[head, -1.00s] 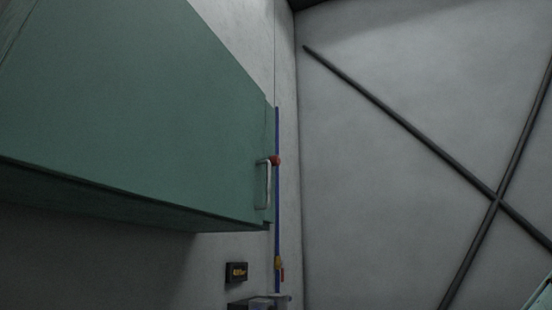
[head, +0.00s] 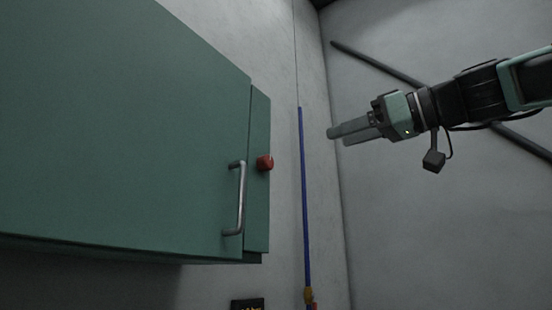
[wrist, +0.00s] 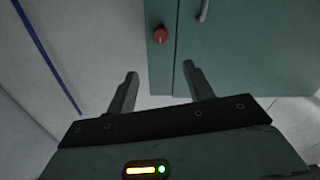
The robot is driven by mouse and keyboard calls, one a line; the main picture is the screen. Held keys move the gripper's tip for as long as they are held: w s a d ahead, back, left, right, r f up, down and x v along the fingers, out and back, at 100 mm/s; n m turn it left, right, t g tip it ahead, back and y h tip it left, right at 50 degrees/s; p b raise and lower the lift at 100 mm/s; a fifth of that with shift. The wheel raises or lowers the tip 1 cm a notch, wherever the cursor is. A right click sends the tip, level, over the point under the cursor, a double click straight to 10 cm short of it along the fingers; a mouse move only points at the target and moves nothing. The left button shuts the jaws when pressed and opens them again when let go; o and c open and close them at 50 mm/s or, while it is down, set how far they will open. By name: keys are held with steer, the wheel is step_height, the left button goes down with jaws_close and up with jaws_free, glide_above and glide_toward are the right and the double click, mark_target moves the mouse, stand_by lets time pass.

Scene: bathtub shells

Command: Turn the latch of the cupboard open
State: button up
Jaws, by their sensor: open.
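The green cupboard (head: 120,130) fills the left of the head view, its door closed. A red latch knob (head: 264,163) sits on the narrow strip at the door's right edge, beside a metal bar handle (head: 238,200). My gripper (head: 332,136) is right of the knob in the head view, apart from it, with nothing between its fingers. In the wrist view my gripper (wrist: 161,75) shows two spread fingers. Beyond them are the red knob (wrist: 160,34), the cupboard front (wrist: 255,50) and part of the handle (wrist: 203,10).
A blue pipe (head: 303,200) runs up the pale wall right of the cupboard and also shows in the wrist view (wrist: 45,55). A small dark box (head: 247,305) is at the bottom edge. The space between my gripper and the cupboard looks clear.

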mark_target(270, 161)
steer(key=p+x, duration=0.6)
steer(key=x, duration=0.9)
steer(key=shift+w+a+f+p, duration=0.1)
steer(key=shift+w+a+p, duration=0.35)
steer(key=shift+a, duration=0.1)
steer(key=c, duration=1)
